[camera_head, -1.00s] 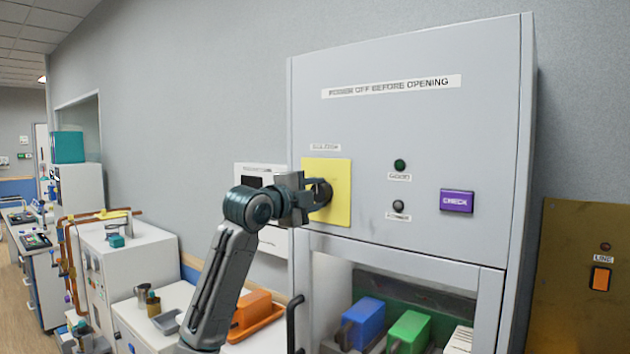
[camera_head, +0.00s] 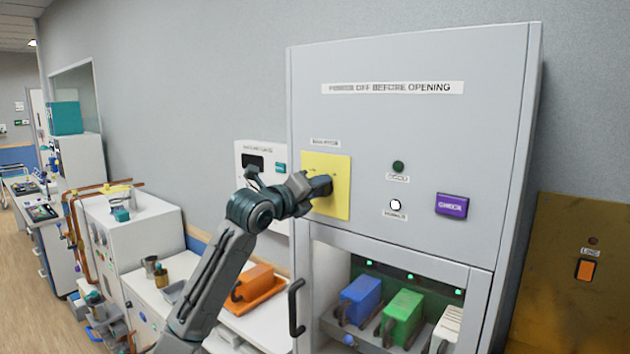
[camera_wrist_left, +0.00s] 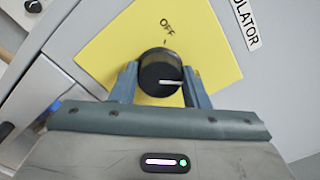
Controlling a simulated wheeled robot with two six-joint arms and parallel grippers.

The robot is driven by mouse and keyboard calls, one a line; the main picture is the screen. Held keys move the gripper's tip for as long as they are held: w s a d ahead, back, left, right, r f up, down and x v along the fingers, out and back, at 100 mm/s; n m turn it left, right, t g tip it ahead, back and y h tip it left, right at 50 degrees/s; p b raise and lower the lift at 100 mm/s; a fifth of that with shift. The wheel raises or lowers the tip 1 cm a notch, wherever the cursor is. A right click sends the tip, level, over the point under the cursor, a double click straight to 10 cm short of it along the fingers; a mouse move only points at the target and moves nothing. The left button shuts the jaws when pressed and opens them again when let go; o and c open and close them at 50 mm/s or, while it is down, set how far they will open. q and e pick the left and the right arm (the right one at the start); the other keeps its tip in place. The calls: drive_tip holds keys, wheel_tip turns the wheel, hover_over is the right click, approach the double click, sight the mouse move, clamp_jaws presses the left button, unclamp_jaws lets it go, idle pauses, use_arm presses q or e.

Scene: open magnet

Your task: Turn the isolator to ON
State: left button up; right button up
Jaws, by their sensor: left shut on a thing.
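The isolator is a round black knob (camera_wrist_left: 160,75) with a white pointer line, on a yellow plate (camera_head: 340,202) at the left of the grey cabinet front. In the left wrist view the yellow plate (camera_wrist_left: 100,55) is tilted, with OFF printed above the knob. The pointer aims to the picture's right, away from the OFF mark. No ON mark is readable. My left gripper (camera_head: 318,186) is shut on the knob; its two fingers (camera_wrist_left: 160,88) hold its sides. My right gripper is not in view.
A white lamp (camera_head: 395,205) glows under a dark green lamp (camera_head: 398,167); a purple button (camera_head: 451,205) sits right of them. Below, the lit bay holds blue (camera_head: 361,298) and green (camera_head: 403,316) blocks. A black handle (camera_head: 296,308) stands close below my arm.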

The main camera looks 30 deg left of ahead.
use_arm(q)
drive_tip(key=shift+m, duration=0.5)
drive_tip(key=o, duration=1)
drive_tip(key=shift+c, duration=0.2)
drive_tip(key=s+b, duration=0.6)
drive_tip(key=s, duration=0.4)
drive_tip(key=shift+s+a, duration=0.4)
drive_tip(key=shift+a, duration=0.05)
